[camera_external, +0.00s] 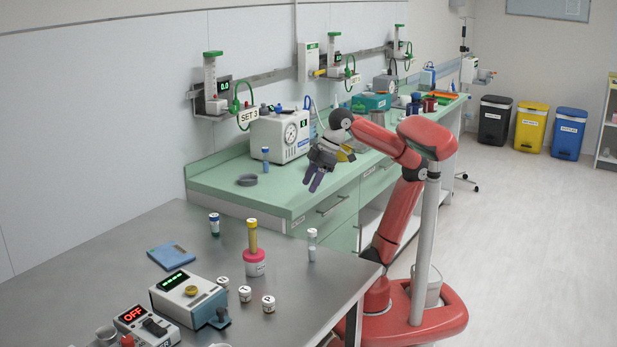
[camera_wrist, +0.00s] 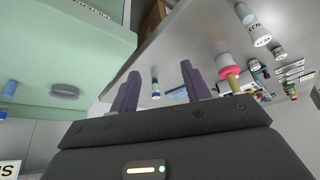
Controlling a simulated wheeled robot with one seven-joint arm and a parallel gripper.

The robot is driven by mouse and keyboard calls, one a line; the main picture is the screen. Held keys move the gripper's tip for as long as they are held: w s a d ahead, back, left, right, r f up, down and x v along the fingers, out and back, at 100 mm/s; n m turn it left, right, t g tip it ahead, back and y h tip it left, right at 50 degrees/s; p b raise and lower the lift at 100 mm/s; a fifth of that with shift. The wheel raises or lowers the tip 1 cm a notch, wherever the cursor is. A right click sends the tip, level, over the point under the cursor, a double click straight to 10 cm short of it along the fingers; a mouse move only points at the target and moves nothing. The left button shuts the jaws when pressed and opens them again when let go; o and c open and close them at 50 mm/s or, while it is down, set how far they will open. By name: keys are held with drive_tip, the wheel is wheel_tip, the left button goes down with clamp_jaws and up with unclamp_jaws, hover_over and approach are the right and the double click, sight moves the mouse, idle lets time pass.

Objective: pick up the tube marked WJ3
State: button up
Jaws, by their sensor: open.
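Several capped tubes are in view, and I cannot read WJ3 on any of them with certainty. A pale tube with a white cap (camera_external: 312,245) stands upright near the steel table's right edge. It also shows at the upper right of the wrist view (camera_wrist: 250,22), with small lettering on its cap. A dark blue-green tube (camera_external: 214,225) stands farther back; in the wrist view it appears between the fingers (camera_wrist: 155,82), at a distance. A yellow tube (camera_external: 252,236) stands in a pink-and-white holder (camera_external: 254,263). My gripper (camera_external: 316,186) is open and empty, above the green counter's front edge.
Labelled white jars (camera_external: 268,303), a cream device (camera_external: 187,295), a blue pad (camera_external: 171,256) and a red-display device (camera_external: 147,327) are on the steel table (camera_external: 300,290). A blue tube (camera_external: 265,160) and grey dish (camera_external: 247,180) sit on the green counter (camera_external: 220,180).

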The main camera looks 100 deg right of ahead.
drive_tip(key=w+a+n+y, duration=0.1)
drive_tip(key=w+a+n, duration=0.15)
drive_tip(key=a, duration=0.65)
drive_tip(key=n+g, duration=0.1)
drive_tip(key=n, duration=0.1)
hover_over(309, 254)
drive_tip(key=s+d, duration=0.2)
drive_tip(key=s, duration=0.1)
drive_tip(key=shift+y, duration=0.4)
drive_tip(key=s+x, duration=0.1)
drive_tip(key=x, duration=0.3)
drive_tip(key=b+x, duration=0.1)
drive_tip(key=x, duration=0.3)
drive_tip(key=s+f+x, duration=0.1)
drive_tip(key=x, duration=0.3)
drive_tip(key=shift+s+d+f, duration=0.2)
drive_tip(key=shift+d+f, duration=0.15)
drive_tip(key=shift+f, duration=0.05)
drive_tip(key=shift+c, duration=0.4)
drive_tip(key=c, duration=0.9)
drive_tip(key=shift+r, duration=0.1)
